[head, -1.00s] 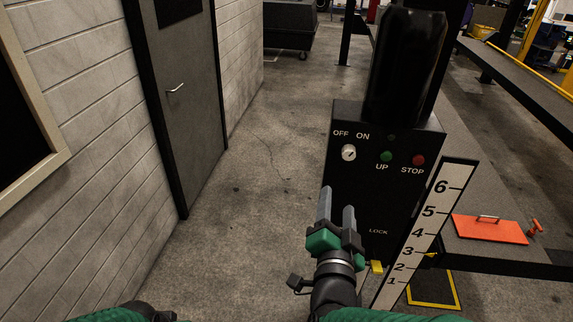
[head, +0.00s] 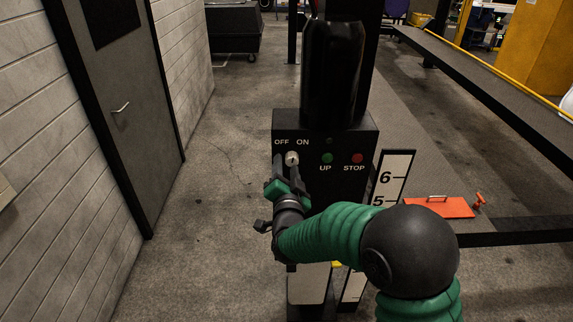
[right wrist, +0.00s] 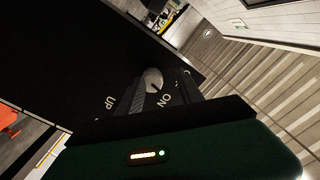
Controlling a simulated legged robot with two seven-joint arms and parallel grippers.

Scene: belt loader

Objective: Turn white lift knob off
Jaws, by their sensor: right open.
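The white lift knob (head: 291,158) is on the upper left of the black control box (head: 340,140), below the OFF and ON labels. It also shows in the right wrist view (right wrist: 153,80), close ahead of the fingers. My right gripper (head: 286,165) is open at the knob, with its fingers reaching up to the panel. In the right wrist view the fingers are on either side of the knob; I cannot tell whether they touch it. The knob's pointer direction is hard to read. My left gripper is not in view.
A green UP button (head: 327,158) and a red STOP button (head: 357,158) sit right of the knob. A numbered scale (head: 391,180) stands beside the box. An orange plate (head: 437,207) lies on the ramp. Open floor lies to the left, up to a grey door (head: 120,110).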

